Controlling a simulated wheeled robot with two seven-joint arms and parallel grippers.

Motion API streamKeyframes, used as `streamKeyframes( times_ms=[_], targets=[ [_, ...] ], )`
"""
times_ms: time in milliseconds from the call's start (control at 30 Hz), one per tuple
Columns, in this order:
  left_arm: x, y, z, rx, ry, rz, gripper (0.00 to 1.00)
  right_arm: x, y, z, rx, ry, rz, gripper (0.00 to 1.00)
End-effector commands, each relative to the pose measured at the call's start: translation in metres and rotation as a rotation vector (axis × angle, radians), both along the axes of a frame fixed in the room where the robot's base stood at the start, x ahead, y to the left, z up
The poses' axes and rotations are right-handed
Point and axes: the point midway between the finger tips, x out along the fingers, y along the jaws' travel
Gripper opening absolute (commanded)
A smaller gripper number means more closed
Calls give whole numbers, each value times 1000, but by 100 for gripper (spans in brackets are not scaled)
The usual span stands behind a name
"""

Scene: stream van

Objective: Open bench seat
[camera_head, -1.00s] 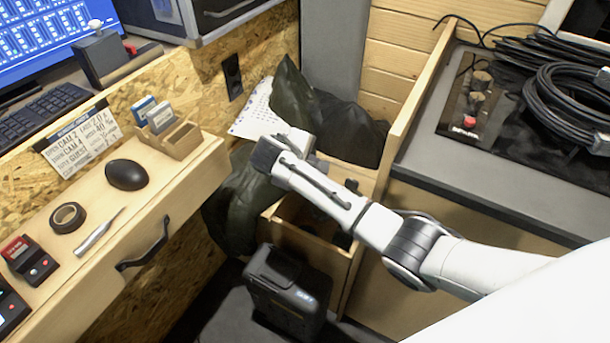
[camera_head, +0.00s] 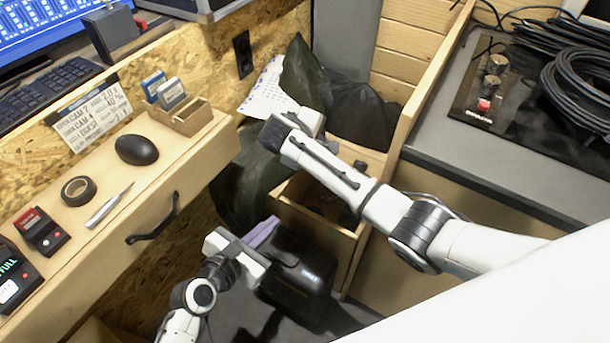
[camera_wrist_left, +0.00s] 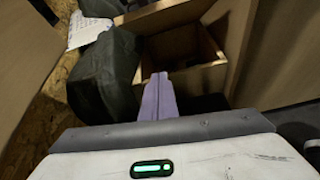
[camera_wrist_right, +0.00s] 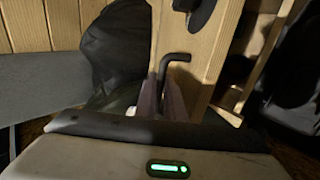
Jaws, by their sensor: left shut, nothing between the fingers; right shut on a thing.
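No closed bench lid is clearly seen. An open-topped wooden compartment (camera_head: 325,228) stands low in the middle of the head view; it also shows in the left wrist view (camera_wrist_left: 200,80). My right gripper (camera_head: 290,130) is above its far side, fingertips hidden there. In the right wrist view, its purple fingers (camera_wrist_right: 163,98) are shut around a black L-shaped handle (camera_wrist_right: 175,62) beside a wooden panel (camera_wrist_right: 205,60). My left gripper (camera_head: 264,230) is shut and empty beside the compartment, close to a black case (camera_head: 300,283); I cannot tell whether they touch.
A dark bag (camera_head: 362,112) lies behind my right gripper. A drawer-fronted desk (camera_head: 200,165) with a mouse and tape stands at the left. A grey-topped counter (camera_head: 440,150) with coiled cables (camera_head: 575,85) stands at the right. Dark floor shows below the case.

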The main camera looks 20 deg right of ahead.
Motion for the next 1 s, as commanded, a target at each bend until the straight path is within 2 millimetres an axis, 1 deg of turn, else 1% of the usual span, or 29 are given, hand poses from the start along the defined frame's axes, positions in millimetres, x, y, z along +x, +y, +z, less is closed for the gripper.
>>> streamKeyframes(
  times_ms=[33, 133, 200, 300, 467, 733, 800, 1000],
  targets=[
    [6, -7, 7, -52, 37, 16, 0, 2, 0, 2, 0, -5, 2, 0],
    [12, -16, 15, -128, 98, 40, 0, 2, 0, 2, 0, -5, 2, 0],
    [13, -25, 27, -148, 86, 26, 0, 2, 0, 2, 0, -5, 2, 0],
    [17, -33, 30, -157, 82, 21, 0, 2, 0, 2, 0, -5, 1, 0],
    [29, -47, 23, -155, 82, 21, 0, 2, 0, 2, 0, -5, 3, 0],
    [52, -79, 7, -155, 81, 18, 0, 2, 0, 2, 1, -6, 2, 0],
    [58, -84, 3, -151, 80, 22, 0, 2, 0, 2, 1, -6, 2, 0],
    [67, -96, -3, -154, 83, 24, 0, 2, 0, 2, 0, -5, 3, 0]
  ],
)
